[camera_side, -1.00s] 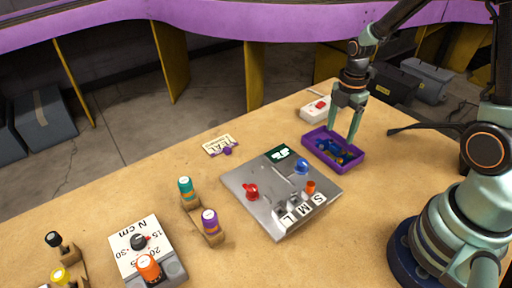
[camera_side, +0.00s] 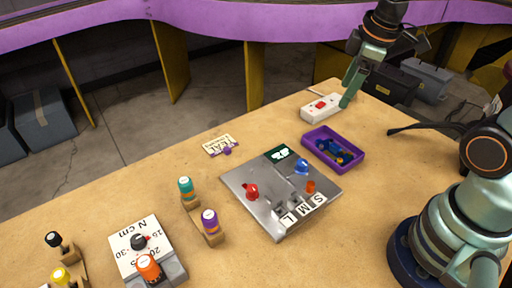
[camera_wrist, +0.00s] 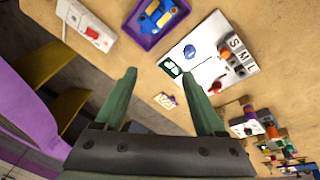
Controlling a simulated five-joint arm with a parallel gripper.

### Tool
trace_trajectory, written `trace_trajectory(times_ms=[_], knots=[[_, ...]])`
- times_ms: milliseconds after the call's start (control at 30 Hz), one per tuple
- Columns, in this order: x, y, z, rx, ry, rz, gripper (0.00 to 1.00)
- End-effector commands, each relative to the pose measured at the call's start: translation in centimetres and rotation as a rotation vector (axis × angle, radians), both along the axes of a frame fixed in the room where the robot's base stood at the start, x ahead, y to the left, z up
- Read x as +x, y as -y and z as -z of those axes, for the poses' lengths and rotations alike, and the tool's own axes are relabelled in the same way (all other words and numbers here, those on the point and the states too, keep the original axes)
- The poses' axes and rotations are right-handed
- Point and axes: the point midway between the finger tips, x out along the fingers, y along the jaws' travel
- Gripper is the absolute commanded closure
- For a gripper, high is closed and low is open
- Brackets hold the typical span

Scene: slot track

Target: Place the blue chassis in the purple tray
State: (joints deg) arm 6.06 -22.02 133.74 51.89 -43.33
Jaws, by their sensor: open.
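The blue chassis (camera_side: 336,150) lies inside the purple tray (camera_side: 318,134), at the right of the table in the side view. In the wrist view the blue chassis (camera_wrist: 158,14) also lies within the purple tray (camera_wrist: 136,38), at the top. My gripper (camera_side: 347,103) is raised behind the tray in the side view, apart from it, by the white box with the red button. In the wrist view my gripper (camera_wrist: 157,88) has its two green fingers spread wide with nothing between them.
The white box with a red button (camera_side: 320,107) stands behind the tray. A grey slot plate (camera_side: 262,205) with red, blue and orange knobs stands in front. A card (camera_side: 219,145), upright colored-cap holders (camera_side: 208,225) and a dial box (camera_side: 135,245) are further left.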

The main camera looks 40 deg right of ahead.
Motion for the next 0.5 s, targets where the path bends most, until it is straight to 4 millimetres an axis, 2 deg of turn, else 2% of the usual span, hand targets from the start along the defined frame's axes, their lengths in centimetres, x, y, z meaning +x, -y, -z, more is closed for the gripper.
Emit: trace_trajectory(times_ms=[100, 233, 400, 500], knots=[[-1.1, -1.5, -1.7, 0.084, 0.094, 0.225, 0.28], [-2.1, -2.6, -2.7, 0.181, 0.163, 0.427, 0.28], [-2.8, -3.3, -3.2, 0.260, 0.205, 0.568, 0.28], [-2.9, -3.4, -3.3, 0.275, 0.210, 0.596, 0.28]])
